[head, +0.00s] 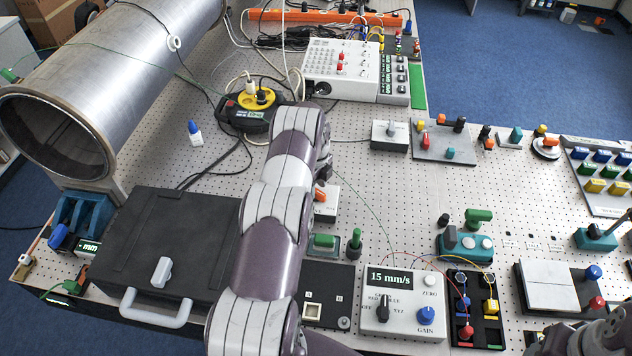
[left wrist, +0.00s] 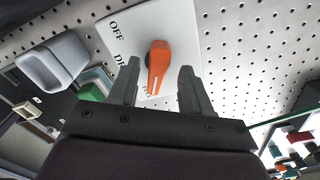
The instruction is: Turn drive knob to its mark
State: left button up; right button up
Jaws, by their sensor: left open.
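The drive knob (left wrist: 158,66) is an orange bar-shaped knob on a white plate (left wrist: 180,22). In the left wrist view the plate's lettering reads OFF, with a label starting "DR" lower down, partly hidden by a finger. A pale line shows near the knob's lower end. In the head view the orange knob (head: 320,194) shows on its small white box (head: 326,212), beside my left arm. My left gripper (left wrist: 160,68) is open, one finger on each side of the knob, with visible gaps. In the head view its fingers are mostly hidden by the arm.
A black case (head: 165,240) with a grey handle lies left of my arm. A green-handled valve (head: 355,243) and a meter box (head: 404,303) reading 15 mm/s stand nearby in front. The perforated table (head: 390,200) is clear right of the knob box. Part of my right arm shows at bottom right.

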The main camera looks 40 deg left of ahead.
pick_arm(q)
jog(key=shift+s+d+f, duration=0.2)
jog(key=shift+s+d, duration=0.15)
jog(key=shift+d, duration=0.15)
jog(key=shift+f, duration=0.15)
jog(key=shift+w+a+f, duration=0.3)
jog(key=shift+w+a, duration=0.05)
jog(key=shift+a, duration=0.1)
jog(key=c, duration=0.5)
jog(key=shift+s, duration=0.1)
grip_shut()
jog(key=shift+r, duration=0.1)
pick_arm(e)
jog(key=shift+s+d+r, duration=0.1)
jog(key=shift+r, duration=0.2)
jog(key=shift+f, duration=0.1)
